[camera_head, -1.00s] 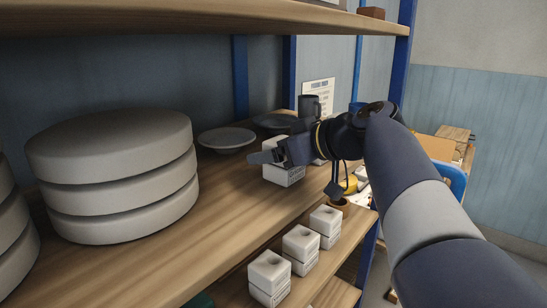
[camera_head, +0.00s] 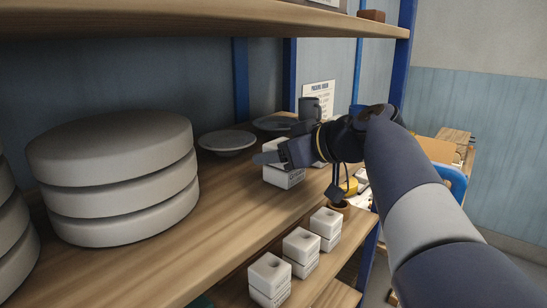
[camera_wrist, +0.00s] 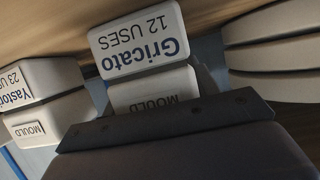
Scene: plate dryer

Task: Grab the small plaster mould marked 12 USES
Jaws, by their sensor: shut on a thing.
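The small white plaster mould (camera_wrist: 138,42) shows "Gricato 12 USES" on its upper block and "MOULD" on the lower block, upside down in the wrist view. In the head view the mould (camera_head: 284,179) is at the middle shelf, partly hidden by my gripper. My gripper (camera_head: 277,157) is around it and shut on it. In the wrist view its fingers (camera_wrist: 153,84) lie at either side of the mould, and a dark gripper part covers the mould's lower portion. I cannot tell whether the mould still touches the shelf.
A mould marked 23 USES (camera_wrist: 40,82) stands close beside it. Thick round moulds (camera_head: 112,180) are stacked at left, with plates (camera_head: 228,140) behind. Several small white moulds (camera_head: 301,244) line the lower shelf. The upper shelf (camera_head: 180,18) hangs overhead. Bare board lies in front.

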